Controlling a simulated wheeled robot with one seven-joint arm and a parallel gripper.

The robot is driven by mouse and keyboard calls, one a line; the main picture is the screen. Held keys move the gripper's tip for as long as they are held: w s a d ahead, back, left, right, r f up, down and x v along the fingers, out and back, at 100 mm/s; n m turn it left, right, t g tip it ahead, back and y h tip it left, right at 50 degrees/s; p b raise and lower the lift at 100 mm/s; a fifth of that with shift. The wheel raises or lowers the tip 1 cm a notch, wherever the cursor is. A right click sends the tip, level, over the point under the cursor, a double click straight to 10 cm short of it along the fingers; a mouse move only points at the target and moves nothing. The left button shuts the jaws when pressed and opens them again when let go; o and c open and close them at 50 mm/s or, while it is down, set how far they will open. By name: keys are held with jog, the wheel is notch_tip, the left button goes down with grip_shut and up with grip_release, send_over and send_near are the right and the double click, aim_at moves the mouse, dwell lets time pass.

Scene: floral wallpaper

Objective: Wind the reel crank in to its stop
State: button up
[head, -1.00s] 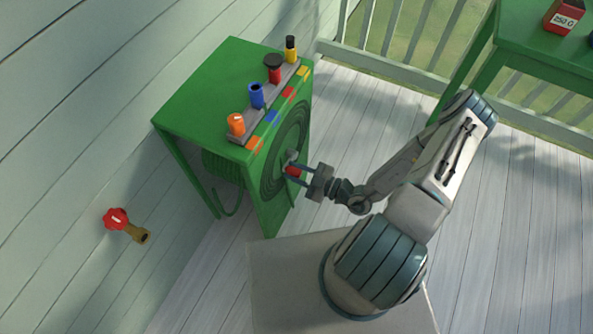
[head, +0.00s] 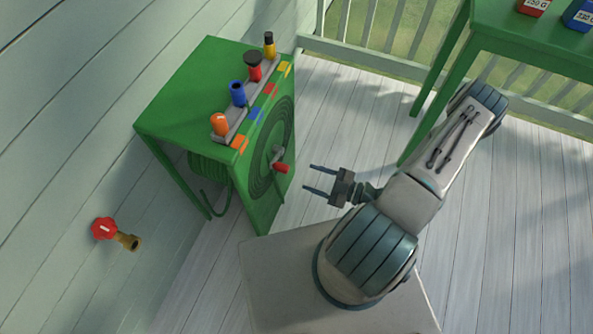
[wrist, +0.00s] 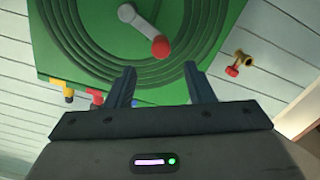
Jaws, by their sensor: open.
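The reel crank is a grey arm with a red handle (head: 281,168) on the side face of a green reel cabinet (head: 170,98). It also shows in the wrist view, where the red handle (wrist: 161,47) sits beyond the fingertips and the grey arm points up-left from it. My gripper (head: 307,178) is open and empty, to the right of the handle and apart from it. In the wrist view, its two fingers (wrist: 162,76) stand apart with nothing between them. A green hose coil (head: 198,165) is partly hidden under the cabinet top.
Orange (head: 220,125), blue (head: 238,93), red (head: 254,67) and yellow (head: 269,47) nozzles stand on the cabinet's rack. A red-handled tap (head: 105,229) juts from the wall. A green table (head: 520,38) with boxes stands at upper right. Deck floor (head: 340,120) is clear between.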

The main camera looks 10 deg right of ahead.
jog(key=shift+v, duration=1.8)
